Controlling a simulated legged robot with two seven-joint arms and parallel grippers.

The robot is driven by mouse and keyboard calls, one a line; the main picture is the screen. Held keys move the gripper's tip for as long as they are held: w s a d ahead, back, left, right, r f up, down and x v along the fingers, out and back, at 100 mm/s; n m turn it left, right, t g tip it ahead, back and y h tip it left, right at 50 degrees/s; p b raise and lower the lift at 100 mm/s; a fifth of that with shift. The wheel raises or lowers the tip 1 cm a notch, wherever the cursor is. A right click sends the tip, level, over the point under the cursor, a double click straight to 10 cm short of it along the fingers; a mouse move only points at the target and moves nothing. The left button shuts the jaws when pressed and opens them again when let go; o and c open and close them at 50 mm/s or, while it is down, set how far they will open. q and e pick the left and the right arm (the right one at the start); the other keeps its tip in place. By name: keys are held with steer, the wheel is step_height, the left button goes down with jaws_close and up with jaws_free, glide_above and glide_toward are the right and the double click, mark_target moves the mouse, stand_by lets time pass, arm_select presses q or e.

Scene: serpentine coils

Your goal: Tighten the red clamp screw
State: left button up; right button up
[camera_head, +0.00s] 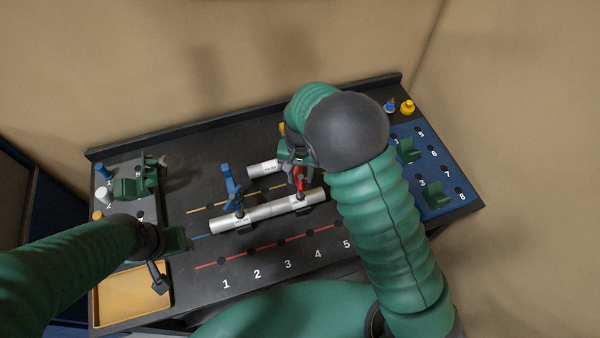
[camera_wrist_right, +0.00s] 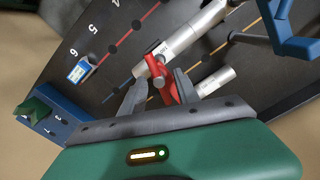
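The red clamp (camera_head: 300,180) sits at the right part of a silver pipe (camera_head: 262,212), which lies along the board. In the right wrist view, the red clamp (camera_wrist_right: 162,82) and its red screw handle lie between the two fingers of my right gripper (camera_wrist_right: 160,92). The fingers are spread apart; contact with the handle is unclear. In the head view my right arm hides much of this gripper (camera_head: 296,158). My left gripper (camera_head: 166,256) hangs by the yellow tray, apart from the clamps; its finger opening is unclear.
A blue clamp (camera_head: 230,185) stands on the pipe's left part. A shorter silver pipe (camera_head: 263,169) lies behind. A yellow tray (camera_head: 126,300) is front left; a blue panel (camera_head: 462,192) with green blocks is right. Numbered lines cross the black board (camera_head: 205,262).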

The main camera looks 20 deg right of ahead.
mark_target(300, 176)
steer(key=shift+r, duration=0.1)
steer(key=shift+w+r, duration=0.1)
steer(key=shift+r, duration=0.25)
step_height(300, 176, up, 16)
steer(key=b, duration=0.3)
